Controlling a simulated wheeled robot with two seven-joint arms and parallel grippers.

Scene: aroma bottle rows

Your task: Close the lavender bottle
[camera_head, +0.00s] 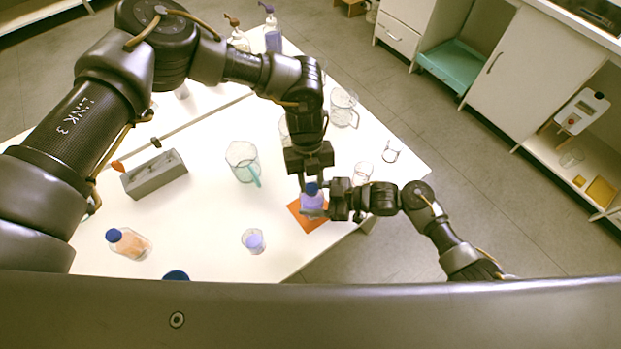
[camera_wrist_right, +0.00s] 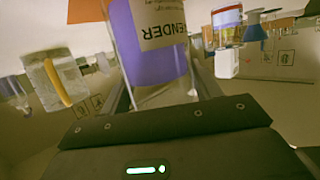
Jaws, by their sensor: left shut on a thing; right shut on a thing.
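The lavender bottle (camera_head: 312,204) is a clear bottle with purple content at the right part of the white table, over an orange mat (camera_head: 300,217). In the right wrist view the bottle (camera_wrist_right: 155,60) fills the top middle, its label upside down and partly readable as "ENDER". A dark blue cap (camera_head: 312,188) is at the bottle's top; I cannot tell whether it is seated. My left gripper (camera_head: 311,183) reaches down from above and is shut on the cap. My right gripper (camera_head: 328,205) comes from the right and is shut on the bottle's side.
Glassware (camera_head: 343,107) stands behind. The table's right edge is close to my right arm.

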